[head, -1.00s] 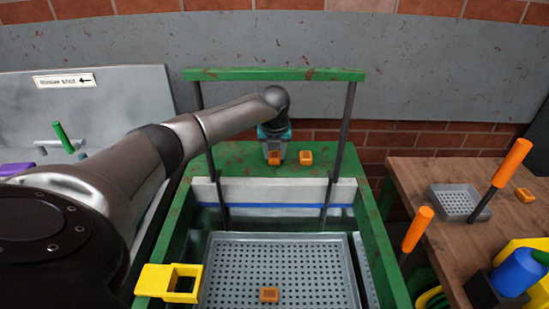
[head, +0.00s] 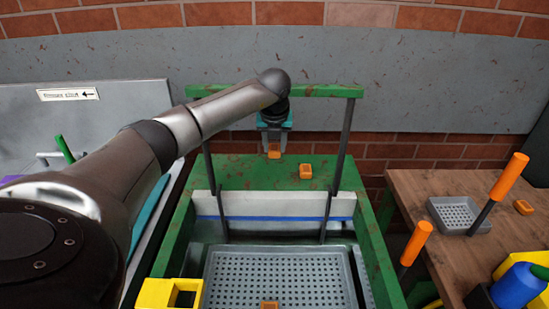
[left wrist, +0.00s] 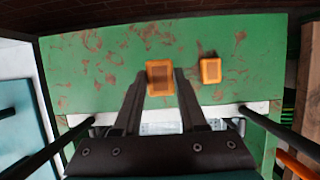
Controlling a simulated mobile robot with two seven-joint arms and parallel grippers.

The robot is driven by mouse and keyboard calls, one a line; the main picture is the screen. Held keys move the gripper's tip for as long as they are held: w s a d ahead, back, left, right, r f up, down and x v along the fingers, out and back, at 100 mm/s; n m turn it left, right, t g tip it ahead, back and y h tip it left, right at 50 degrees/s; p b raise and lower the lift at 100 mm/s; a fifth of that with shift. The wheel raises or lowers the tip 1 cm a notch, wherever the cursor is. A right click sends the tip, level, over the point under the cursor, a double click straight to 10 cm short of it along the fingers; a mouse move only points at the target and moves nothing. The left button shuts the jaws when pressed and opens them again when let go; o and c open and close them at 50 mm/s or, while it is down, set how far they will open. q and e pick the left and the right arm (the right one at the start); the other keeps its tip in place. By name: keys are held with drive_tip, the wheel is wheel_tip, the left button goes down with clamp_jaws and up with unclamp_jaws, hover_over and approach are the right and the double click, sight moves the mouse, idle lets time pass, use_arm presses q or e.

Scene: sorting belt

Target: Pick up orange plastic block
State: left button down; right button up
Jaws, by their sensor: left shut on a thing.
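An orange plastic block (head: 274,151) is between the fingertips of my left gripper (head: 274,146), which is shut on it above the green surface at the back of the belt frame. In the left wrist view the same block (left wrist: 160,77) shows between the two fingers (left wrist: 160,82). A second orange block (head: 305,171) lies on the green surface just to the right; it also shows in the left wrist view (left wrist: 210,70). A third orange block (head: 269,305) lies on the grey perforated tray, cut by the bottom edge. My right gripper is not in view.
A green bar (head: 330,91) on dark posts spans the frame, close to my left arm. A grey perforated tray (head: 230,262) lies in front, with a yellow holder (head: 155,294) at its left. A wooden table (head: 420,190) at right holds a small grey tray (head: 462,216) and another orange block (head: 523,207).

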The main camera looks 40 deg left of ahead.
sight(275, 149)
use_arm(q)
wheel_tip(275, 149, up, 13)
drive_tip(key=p, duration=0.1)
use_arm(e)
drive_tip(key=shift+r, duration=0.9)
use_arm(q)
drive_tip(key=shift+f, duration=0.1)
